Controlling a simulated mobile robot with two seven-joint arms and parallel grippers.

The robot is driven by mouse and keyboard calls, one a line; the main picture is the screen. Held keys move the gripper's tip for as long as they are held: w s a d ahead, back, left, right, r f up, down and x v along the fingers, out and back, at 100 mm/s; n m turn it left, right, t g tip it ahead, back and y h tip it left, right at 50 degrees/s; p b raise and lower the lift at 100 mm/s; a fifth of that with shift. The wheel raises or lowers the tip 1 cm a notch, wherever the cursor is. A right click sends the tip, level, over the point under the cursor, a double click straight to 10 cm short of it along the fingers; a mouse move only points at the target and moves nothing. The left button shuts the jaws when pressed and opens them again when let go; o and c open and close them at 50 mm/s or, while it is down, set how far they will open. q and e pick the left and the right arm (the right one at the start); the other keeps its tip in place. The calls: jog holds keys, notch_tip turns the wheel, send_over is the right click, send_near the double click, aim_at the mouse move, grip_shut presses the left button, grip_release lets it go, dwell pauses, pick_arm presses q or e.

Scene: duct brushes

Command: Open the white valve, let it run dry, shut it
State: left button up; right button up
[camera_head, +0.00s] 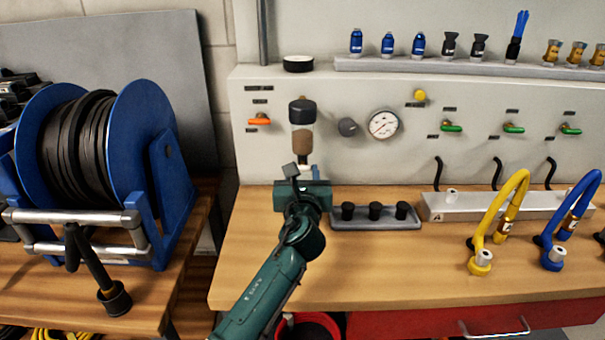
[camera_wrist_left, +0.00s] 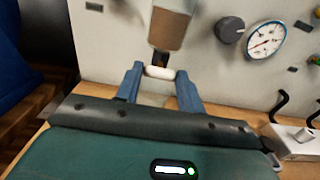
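The white valve (camera_wrist_left: 159,72) is a small white bar under a clear bowl with a black top and brown contents (camera_head: 302,116), mounted on the grey wall panel. The bowl's lower part (camera_wrist_left: 169,28) also shows in the left wrist view. My left gripper (camera_head: 304,171) is just below the bowl. In the left wrist view its two blue fingers (camera_wrist_left: 159,74) stand apart, one on each side of the valve. I cannot tell whether they touch it. My right gripper is out of view.
A gauge (camera_head: 383,124) and a dark knob (camera_head: 347,127) are right of the bowl, an orange-handled valve (camera_head: 259,121) left. A grey rack with black caps (camera_head: 375,222) stands beside my gripper. A blue hose reel (camera_head: 100,160) fills the left. The front bench top (camera_head: 400,270) is clear.

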pick_arm(q)
jog(key=c, duration=0.4)
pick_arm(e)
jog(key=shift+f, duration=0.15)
pick_arm(q)
jog(key=shift+n, duration=0.3)
jog(key=n, duration=0.3)
jog(key=shift+n, duration=0.4)
jog(key=n+b, duration=0.1)
jog(key=n, duration=0.1)
jog(key=shift+n, duration=0.4)
jog(key=n+b, duration=0.2)
jog(key=n, duration=0.4)
jog(key=shift+a, duration=0.1)
jog(key=n+b, duration=0.1)
jog(key=n, duration=0.2)
jog(key=shift+n+b, duration=0.3)
jog(key=shift+n, duration=0.2)
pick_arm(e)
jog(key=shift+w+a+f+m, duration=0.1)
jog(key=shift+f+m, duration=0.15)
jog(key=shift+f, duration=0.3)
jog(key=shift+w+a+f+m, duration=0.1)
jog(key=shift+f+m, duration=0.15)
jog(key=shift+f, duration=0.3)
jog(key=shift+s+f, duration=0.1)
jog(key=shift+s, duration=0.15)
